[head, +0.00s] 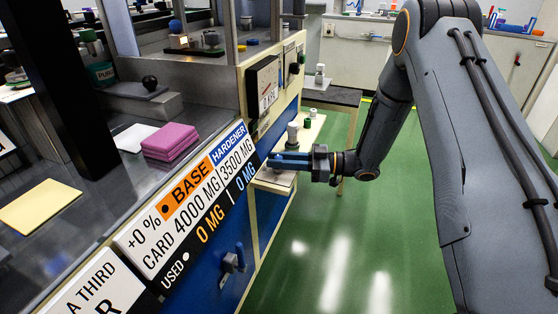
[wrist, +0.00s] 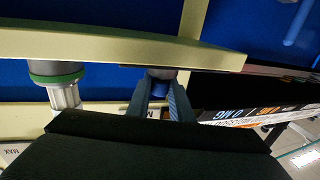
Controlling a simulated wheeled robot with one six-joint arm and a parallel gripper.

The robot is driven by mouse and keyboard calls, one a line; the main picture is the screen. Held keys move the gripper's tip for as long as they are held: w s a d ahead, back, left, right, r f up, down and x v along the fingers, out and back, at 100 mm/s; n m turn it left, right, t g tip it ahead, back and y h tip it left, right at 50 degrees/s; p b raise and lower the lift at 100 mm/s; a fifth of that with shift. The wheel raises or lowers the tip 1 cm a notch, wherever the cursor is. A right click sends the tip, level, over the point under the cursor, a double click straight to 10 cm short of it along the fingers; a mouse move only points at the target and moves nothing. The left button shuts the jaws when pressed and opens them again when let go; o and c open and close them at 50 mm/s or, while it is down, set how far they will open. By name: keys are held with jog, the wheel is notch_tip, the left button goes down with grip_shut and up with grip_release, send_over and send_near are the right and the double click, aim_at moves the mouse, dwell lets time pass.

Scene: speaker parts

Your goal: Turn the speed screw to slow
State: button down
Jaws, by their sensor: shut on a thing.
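My gripper (head: 278,160) reaches left to the blue-and-cream bench front, beside a small cream ledge (head: 272,182). In the wrist view its two grey-blue fingers (wrist: 162,102) are closed around a small round grey-and-blue part (wrist: 161,75) close to the edge of a cream bar. Its marks do not show, so I cannot tell whether it is the speed screw or which way it is turned. In the head view the fingers hide this part. No slow mark is readable.
A grey cylinder with a green ring (wrist: 55,74) stands close left of the fingers in the wrist view. The sign reading BASE and HARDENER (head: 190,190) lines the bench front. A small green bottle (head: 307,122) is behind the gripper. Green floor (head: 340,240) is clear.

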jog(key=shift+r+m+t+p, duration=0.1)
jog(key=shift+m+t+p, duration=0.2)
jog(key=shift+t+p, duration=0.2)
jog(key=shift+s+m+t+p, duration=0.15)
jog(key=shift+m+t+p, duration=0.35)
jog(key=shift+t+p, duration=0.25)
jog(key=m+t+h+p, duration=0.1)
jog(key=m+t+p, duration=0.1)
jog(key=t+p, duration=0.1)
jog(key=shift+h, duration=0.3)
jog(key=shift+m+t+h+p, duration=1.55)
jog(key=shift+m+t, duration=0.45)
jog(key=shift+t, duration=0.55)
jog(key=shift+t+h, duration=0.25)
jog(key=shift+t, duration=0.05)
jog(key=c, duration=1.6)
grip_release()
